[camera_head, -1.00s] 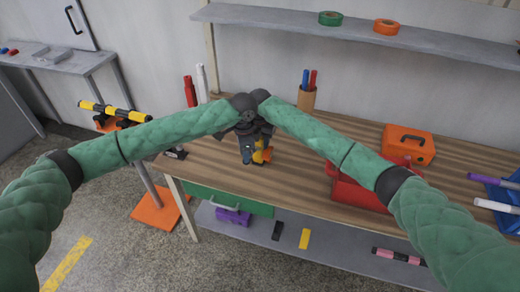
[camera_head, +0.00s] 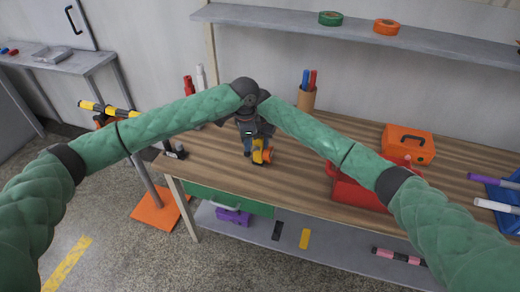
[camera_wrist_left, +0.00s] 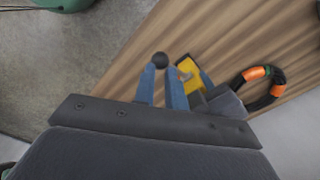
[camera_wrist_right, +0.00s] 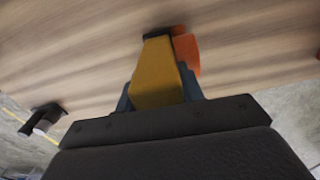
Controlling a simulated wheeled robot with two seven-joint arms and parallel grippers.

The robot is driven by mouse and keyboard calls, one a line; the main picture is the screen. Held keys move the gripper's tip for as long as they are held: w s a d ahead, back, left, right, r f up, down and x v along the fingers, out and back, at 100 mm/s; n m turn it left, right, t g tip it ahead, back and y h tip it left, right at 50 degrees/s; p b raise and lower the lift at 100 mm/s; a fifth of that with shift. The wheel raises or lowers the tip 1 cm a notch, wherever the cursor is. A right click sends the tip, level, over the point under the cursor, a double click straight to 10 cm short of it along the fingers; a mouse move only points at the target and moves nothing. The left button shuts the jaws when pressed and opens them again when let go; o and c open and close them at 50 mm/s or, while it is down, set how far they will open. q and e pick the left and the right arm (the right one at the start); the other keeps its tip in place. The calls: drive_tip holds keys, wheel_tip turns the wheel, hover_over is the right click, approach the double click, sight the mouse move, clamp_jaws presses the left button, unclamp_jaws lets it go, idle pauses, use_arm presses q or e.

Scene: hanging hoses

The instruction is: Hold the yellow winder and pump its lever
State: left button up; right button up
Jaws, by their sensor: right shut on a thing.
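The yellow winder (camera_head: 258,152) is above the wooden table, in front of my grippers, with an orange part beside it. My right gripper (camera_wrist_right: 160,85) is shut on the winder's yellow body (camera_wrist_right: 158,75). In the left wrist view the yellow body (camera_wrist_left: 187,72) shows to the right of my left gripper (camera_wrist_left: 162,80). The left fingers are apart, with a black ball-shaped knob (camera_wrist_left: 160,60) at their tips between them. I cannot tell whether they touch it. In the head view my wrists hide most of the winder and its lever.
An orange-and-black ring (camera_wrist_left: 262,88) is right of the winder in the left wrist view. A red toolbox (camera_head: 357,185), an orange case (camera_head: 408,145) and a pen cup (camera_head: 306,98) stand on the table (camera_head: 300,165). A small black object (camera_head: 175,152) is at its left edge.

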sight(246, 154)
use_arm(q)
drive_tip(key=shift+f, duration=0.15)
drive_tip(key=shift+s+a+f, duration=0.1)
drive_tip(key=shift+s+f, duration=0.15)
drive_tip(key=shift+f, duration=0.7)
drive_tip(key=shift+s+a+f, duration=0.1)
drive_tip(key=shift+s+f, duration=0.15)
drive_tip(key=shift+f, duration=0.8)
wheel_tip(246, 154, down, 2)
drive_tip(key=shift+s+a+f, duration=0.1)
drive_tip(key=shift+s+f, duration=0.05)
